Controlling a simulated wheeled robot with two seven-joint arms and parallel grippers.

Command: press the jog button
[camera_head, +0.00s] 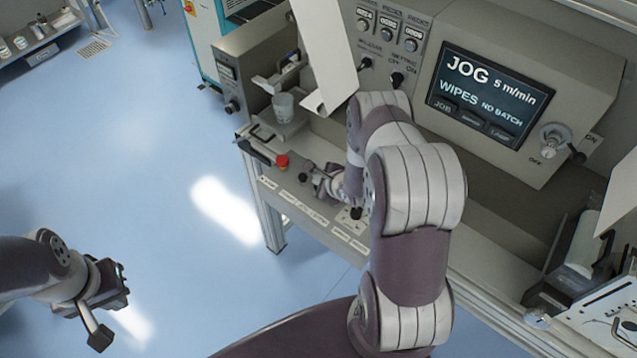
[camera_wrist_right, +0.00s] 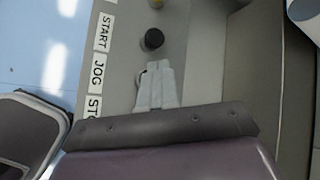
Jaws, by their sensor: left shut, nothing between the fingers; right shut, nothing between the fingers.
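In the right wrist view a white JOG label (camera_wrist_right: 98,75) lies on the grey ledge, left of my shut right gripper (camera_wrist_right: 156,66). The jog button itself is hidden, apparently beneath or behind the fingers; I cannot tell whether they touch it. A black button (camera_wrist_right: 152,39) beside the START label (camera_wrist_right: 105,32) stands just beyond the fingertips. In the head view my right gripper (camera_head: 318,180) is low over the row of controls, partly covered by my arm. My left gripper (camera_head: 117,280) is shut and empty over the floor, away from the machine.
A red button (camera_head: 282,161) stands left of my right gripper, and a black knob (camera_head: 356,212) right of it. A clear cup (camera_head: 283,105) stands behind. The screen (camera_head: 488,95) reads JOG 5 m/min. The floor at left is clear.

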